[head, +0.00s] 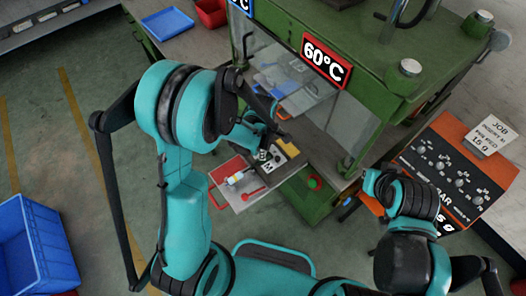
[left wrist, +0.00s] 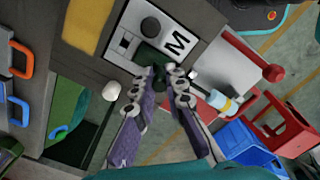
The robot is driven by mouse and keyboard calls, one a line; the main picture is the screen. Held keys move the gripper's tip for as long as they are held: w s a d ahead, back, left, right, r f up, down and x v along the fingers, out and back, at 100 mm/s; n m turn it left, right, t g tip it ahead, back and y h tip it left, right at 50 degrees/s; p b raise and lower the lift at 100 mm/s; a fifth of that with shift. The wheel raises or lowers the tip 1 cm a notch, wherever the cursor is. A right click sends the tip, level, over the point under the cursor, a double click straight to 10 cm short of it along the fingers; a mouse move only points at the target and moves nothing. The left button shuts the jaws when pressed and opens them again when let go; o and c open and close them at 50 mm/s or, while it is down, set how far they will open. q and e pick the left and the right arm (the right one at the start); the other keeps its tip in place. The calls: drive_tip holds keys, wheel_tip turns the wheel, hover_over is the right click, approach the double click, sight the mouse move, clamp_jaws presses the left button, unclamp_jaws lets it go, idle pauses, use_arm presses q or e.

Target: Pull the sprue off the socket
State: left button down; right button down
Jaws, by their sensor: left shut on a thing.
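My left gripper (left wrist: 168,72) is shut, with its fingertips close together on a small dark piece, taken as the sprue. The fingers hide most of this piece, and I cannot tell whether it is still joined to the socket. A dark green part (left wrist: 150,54), perhaps the socket, lies just past the fingertips beside a light plate (left wrist: 178,42) marked M. In the head view the left gripper (head: 262,150) is small and partly hidden by my arm, over the fixture at the press's front. My right gripper does not show; only its arm is at the right.
The green press (head: 400,70) with a 60°C sign (head: 327,61) stands behind the fixture. A bottle (head: 238,178) and a red-handled tool (head: 254,194) lie nearby. An orange control panel (head: 455,165) is at the right. A blue bin (head: 35,245) stands on the floor at left.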

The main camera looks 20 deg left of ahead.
use_arm(q)
drive_tip(key=shift+s, duration=0.1)
drive_tip(key=shift+r+p, duration=1.95)
drive_tip(key=shift+r, duration=1.05)
